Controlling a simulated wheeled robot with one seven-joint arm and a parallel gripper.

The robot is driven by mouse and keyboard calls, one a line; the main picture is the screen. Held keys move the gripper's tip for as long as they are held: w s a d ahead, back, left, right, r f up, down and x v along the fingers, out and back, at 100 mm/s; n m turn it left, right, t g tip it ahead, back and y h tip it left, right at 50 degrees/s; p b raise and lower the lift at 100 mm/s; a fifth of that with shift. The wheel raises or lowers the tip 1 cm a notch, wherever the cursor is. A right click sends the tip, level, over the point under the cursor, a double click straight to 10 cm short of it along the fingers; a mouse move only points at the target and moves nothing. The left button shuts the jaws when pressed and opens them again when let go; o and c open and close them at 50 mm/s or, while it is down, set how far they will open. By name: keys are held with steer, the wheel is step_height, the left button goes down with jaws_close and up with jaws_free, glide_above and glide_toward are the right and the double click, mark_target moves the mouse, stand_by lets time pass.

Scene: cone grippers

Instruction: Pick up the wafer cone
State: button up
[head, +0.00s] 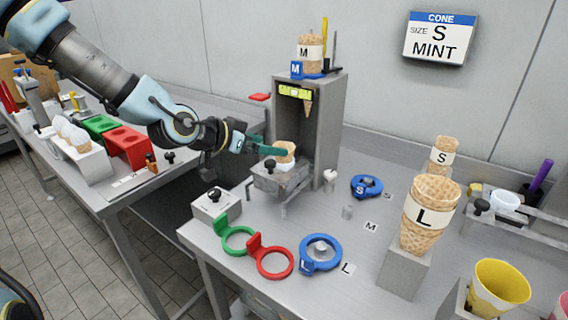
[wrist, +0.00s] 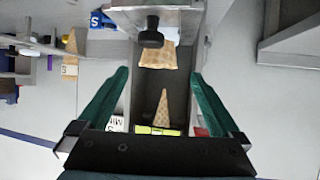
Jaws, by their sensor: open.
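A tan wafer cone piece (head: 286,152) stands in a small metal stand (head: 270,181) in front of a grey box-shaped dispenser. It also shows in the wrist view (wrist: 157,55), below a black knob. My gripper (head: 268,145) reaches in from the left at the cone's height. In the wrist view my two green fingers (wrist: 159,76) are spread wide, with the cone roughly centred just past their tips and nothing held. A pointed cone (head: 307,106) hangs inside the dispenser; it shows between the fingers in the wrist view (wrist: 163,108). The cone's lower part is hidden by the stand.
The dispenser (head: 338,125) rises close behind the stand. A wall sign (head: 440,38) reads cone, size S, mint. Cones labelled S (head: 442,156) and L (head: 430,212) stand at the right. Green (head: 238,252), red (head: 262,274) and blue rings (head: 334,268) lie in front.

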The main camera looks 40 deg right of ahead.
mark_target(290, 149)
steer(key=shift+d+f, duration=0.35)
steer(key=shift+d, duration=0.25)
steer(key=p+x, duration=0.2)
steer(key=x, duration=0.2)
steer(key=shift+s+d, duration=0.1)
steer(key=shift+d, duration=0.1)
steer(key=shift+d+f, duration=0.3)
steer(key=shift+d, duration=0.05)
steer(key=c, duration=0.8)
steer(key=shift+o, duration=0.2)
